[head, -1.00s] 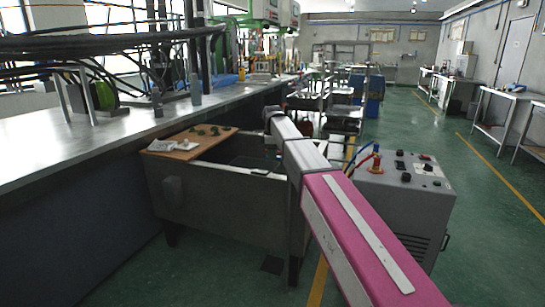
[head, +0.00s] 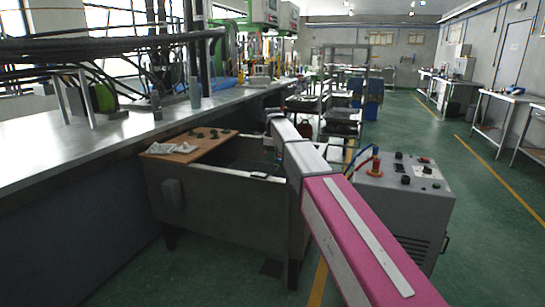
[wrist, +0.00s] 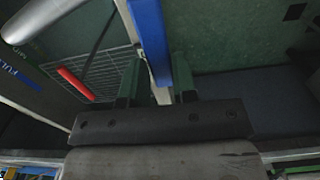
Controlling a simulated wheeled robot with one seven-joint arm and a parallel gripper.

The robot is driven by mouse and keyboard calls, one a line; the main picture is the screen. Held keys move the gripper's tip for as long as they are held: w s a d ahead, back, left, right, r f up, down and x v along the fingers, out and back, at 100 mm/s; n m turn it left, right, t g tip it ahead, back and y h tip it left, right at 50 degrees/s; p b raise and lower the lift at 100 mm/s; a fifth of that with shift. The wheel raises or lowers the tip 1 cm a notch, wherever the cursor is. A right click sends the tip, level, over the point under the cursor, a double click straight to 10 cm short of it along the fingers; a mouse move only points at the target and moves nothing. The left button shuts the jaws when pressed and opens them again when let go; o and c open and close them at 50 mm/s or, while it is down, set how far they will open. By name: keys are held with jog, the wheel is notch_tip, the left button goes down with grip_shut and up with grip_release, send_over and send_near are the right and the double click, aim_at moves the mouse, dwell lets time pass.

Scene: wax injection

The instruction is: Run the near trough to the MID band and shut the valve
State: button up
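The near trough is a grey tank (head: 225,215) beside the long bench in the head view. My arm reaches over its right side. In the wrist view my gripper (wrist: 158,78) has two green fingers standing apart. A blue bar (wrist: 150,35) runs into the gap between them; I cannot tell whether they touch it. Lettering reading FULL (wrist: 14,76) and MID lies at the left, near a wire grid (wrist: 105,72) and a red bar (wrist: 72,83). A metal cylinder (wrist: 42,18) is at the upper left. I cannot identify the valve or the liquid level.
A wooden board (head: 185,147) with small green pieces and a white cloth lies across the trough's left end. A grey control cabinet (head: 400,205) with knobs and a red-topped fitting (head: 376,163) stands to the right. Green floor (head: 480,240) is open beyond it.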

jog(key=o, duration=0.3)
notch_tip(320, 180, up, 11)
dwell(0.5)
jog(key=shift+f, duration=0.1)
